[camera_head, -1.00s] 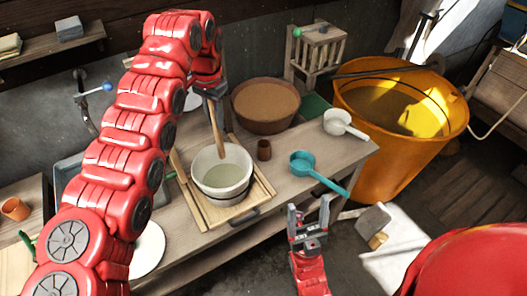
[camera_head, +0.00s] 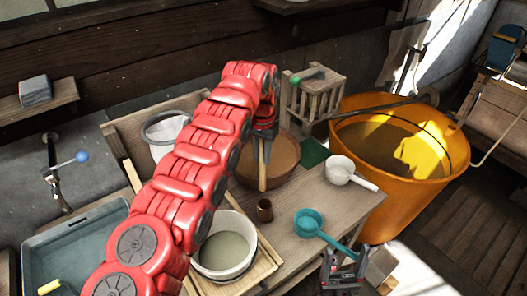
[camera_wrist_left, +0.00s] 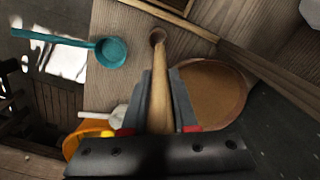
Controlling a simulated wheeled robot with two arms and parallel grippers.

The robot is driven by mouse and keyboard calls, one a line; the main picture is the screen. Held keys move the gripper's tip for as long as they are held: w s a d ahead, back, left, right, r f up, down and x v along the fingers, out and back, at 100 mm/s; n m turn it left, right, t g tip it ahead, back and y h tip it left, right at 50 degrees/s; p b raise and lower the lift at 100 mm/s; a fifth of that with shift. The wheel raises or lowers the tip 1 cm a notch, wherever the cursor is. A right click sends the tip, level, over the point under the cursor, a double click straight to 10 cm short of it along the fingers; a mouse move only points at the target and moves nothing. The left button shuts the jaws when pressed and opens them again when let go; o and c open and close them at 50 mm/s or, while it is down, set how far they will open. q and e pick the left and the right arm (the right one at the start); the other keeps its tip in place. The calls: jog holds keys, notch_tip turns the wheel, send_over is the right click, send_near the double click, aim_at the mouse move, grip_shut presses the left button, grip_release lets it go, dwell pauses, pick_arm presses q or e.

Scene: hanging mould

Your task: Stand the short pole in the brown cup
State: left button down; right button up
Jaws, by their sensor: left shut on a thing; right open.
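The short pole (camera_head: 262,168) is a light wooden rod. My left gripper (camera_head: 264,132) is shut on its upper part and holds it nearly upright. The brown cup (camera_head: 264,210) stands on the wooden table; the pole's lower end appears just above its mouth in the head view, with a small gap. In the left wrist view the pole (camera_wrist_left: 160,95) runs from between the fingers (camera_wrist_left: 162,76) towards the cup (camera_wrist_left: 157,37), its tip overlapping the near rim. My right gripper (camera_head: 342,278) is open and empty near the bottom edge.
A brown bowl (camera_head: 284,160) stands right behind the pole. A white bucket (camera_head: 226,272) is left in front of the cup. A teal ladle (camera_head: 308,221) and a white ladle (camera_head: 340,168) lie to the right. An orange tub (camera_head: 385,205) stands beyond the table's right end.

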aim_at(265, 169)
pick_arm(q)
jog(key=f, duration=0.5)
jog(key=shift+s+d+f, duration=0.15)
jog(key=shift+d+f, duration=0.2)
jog(key=shift+f+b, duration=2.45)
jog(key=shift+f, duration=1)
